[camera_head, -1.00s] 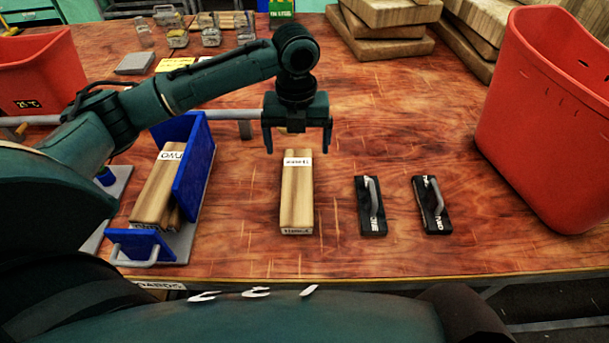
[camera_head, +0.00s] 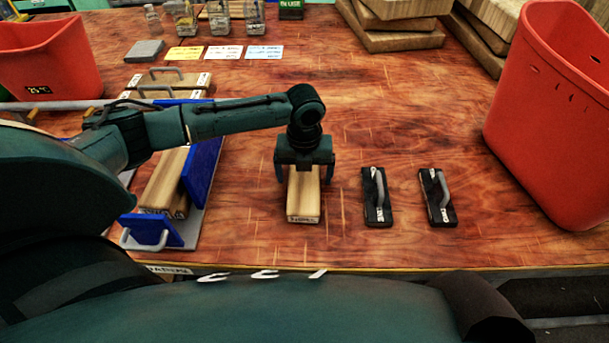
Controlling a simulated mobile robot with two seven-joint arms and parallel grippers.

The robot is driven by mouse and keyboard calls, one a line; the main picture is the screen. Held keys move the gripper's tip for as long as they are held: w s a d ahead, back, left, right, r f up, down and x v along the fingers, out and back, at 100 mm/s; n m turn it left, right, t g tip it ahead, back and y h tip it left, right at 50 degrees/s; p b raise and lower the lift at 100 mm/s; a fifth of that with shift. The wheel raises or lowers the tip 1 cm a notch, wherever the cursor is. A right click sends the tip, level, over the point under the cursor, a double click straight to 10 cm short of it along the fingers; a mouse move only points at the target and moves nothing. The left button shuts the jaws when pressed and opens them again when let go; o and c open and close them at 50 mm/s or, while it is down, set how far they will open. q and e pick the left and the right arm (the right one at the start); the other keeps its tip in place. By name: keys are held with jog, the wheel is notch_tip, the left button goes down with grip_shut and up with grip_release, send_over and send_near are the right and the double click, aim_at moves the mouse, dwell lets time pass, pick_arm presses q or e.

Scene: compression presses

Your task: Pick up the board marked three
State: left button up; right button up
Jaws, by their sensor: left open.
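A light wooden board (camera_head: 303,198) lies flat on the table in the middle, its long side pointing away from me. A white label shows on its near end, too small to read for certain. My left gripper (camera_head: 304,180) is open above the far part of this board, with one finger on each side of it. The gripper hides the board's far end and top label. I cannot tell if the fingers touch the wood. My right gripper is not in view.
A blue-walled press (camera_head: 204,172) holding boards stands left of the board. Two black handled plates (camera_head: 376,197) and (camera_head: 437,198) lie to the right. A red bin (camera_head: 555,120) stands far right, another red bin (camera_head: 50,62) at the left. Coloured cards (camera_head: 223,52) lie at the back.

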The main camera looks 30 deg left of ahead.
pick_arm(q)
jog(key=c, duration=1.2)
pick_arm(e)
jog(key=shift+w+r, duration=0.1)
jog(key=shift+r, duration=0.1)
pick_arm(q)
jog(key=shift+r, duration=0.2)
